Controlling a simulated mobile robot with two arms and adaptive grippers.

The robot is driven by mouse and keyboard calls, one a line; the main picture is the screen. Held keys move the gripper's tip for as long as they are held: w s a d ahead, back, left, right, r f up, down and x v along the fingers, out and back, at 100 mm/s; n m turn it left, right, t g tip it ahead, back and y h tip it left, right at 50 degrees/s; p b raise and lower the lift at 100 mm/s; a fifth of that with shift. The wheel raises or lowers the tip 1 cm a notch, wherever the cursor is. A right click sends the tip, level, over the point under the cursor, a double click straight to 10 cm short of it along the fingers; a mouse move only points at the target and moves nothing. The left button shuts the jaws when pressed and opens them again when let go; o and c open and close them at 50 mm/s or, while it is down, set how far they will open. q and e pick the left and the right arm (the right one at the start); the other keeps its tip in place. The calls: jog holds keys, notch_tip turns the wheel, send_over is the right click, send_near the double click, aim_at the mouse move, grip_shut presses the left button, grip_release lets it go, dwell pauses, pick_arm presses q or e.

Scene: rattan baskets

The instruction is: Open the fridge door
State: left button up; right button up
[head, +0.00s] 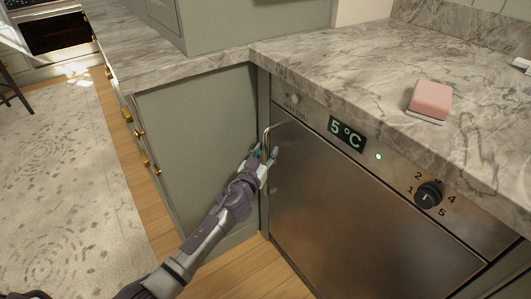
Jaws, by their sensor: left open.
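The fridge (350,225) is built in under the marble counter, with a brushed metal door that looks shut. Its top panel carries a 5°C display (347,133), a green light and a black dial (428,194). A thin metal handle (267,137) stands at the door's upper left edge. My left gripper (268,158) is open at the handle, with its fingers close around or beside its lower part. I cannot tell whether they touch it. My right gripper is not in view.
A pink block (430,99) lies on the marble counter (340,65) above the fridge. A green cabinet (195,140) adjoins on the left, with brass-handled drawers around its corner. Wooden floor (245,275) and a patterned rug (65,190) lie free in front.

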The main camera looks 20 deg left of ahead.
pick_arm(q)
grip_shut()
dwell(0.3)
